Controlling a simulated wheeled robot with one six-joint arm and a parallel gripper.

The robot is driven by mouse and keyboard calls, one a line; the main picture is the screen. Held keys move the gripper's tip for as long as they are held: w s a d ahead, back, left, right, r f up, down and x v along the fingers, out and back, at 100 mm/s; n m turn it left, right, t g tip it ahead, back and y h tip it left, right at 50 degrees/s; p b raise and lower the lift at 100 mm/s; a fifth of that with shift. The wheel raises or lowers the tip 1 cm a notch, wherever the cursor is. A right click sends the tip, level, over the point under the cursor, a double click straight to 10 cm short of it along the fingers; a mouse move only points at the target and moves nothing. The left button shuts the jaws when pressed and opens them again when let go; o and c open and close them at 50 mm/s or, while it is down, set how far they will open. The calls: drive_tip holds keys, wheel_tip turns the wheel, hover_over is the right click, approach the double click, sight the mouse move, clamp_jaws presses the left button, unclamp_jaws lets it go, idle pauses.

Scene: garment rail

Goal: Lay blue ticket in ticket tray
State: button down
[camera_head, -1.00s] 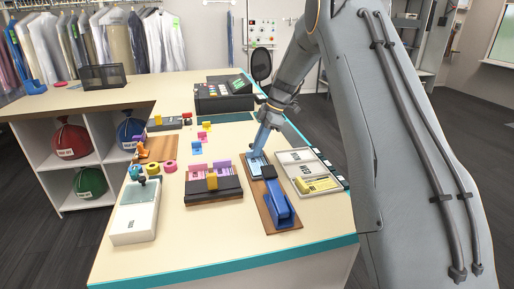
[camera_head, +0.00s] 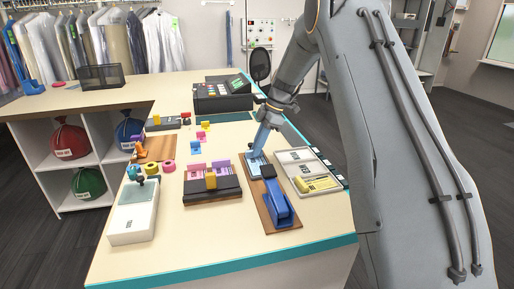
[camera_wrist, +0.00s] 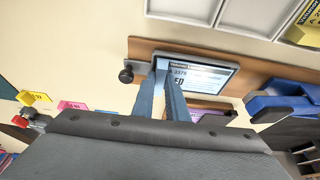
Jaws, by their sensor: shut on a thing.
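My gripper (camera_head: 254,152) reaches down to the far end of a wooden board (camera_head: 268,209). In the wrist view its two blue-grey fingers (camera_wrist: 168,92) are shut at the left end of the blue ticket (camera_wrist: 208,76). The ticket is a flat, blue-edged card with dark print, and it still lies at or just above the board; I cannot tell if it touches. In the head view the ticket (camera_head: 259,168) shows beside the fingers. The ticket tray (camera_head: 294,157), pale with compartments, stands just right of the board and holds a yellow ticket (camera_head: 320,184) in its near compartment.
A blue stapler (camera_head: 280,204) stands on the near half of the board.

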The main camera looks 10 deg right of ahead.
drive_tip(key=shift+f, duration=0.1)
idle(0.5)
idle(0.3)
drive_tip(key=c, duration=1.2)
unclamp_jaws()
drive_tip(key=shift+w+r, duration=0.1)
drive_tip(key=shift+r, duration=1.15)
drive_tip(key=shift+r+p, duration=0.6)
drive_tip(key=shift+r, duration=0.65)
drive_tip(key=shift+r+p, duration=0.8)
drive_tip(key=shift+r, duration=1.7)
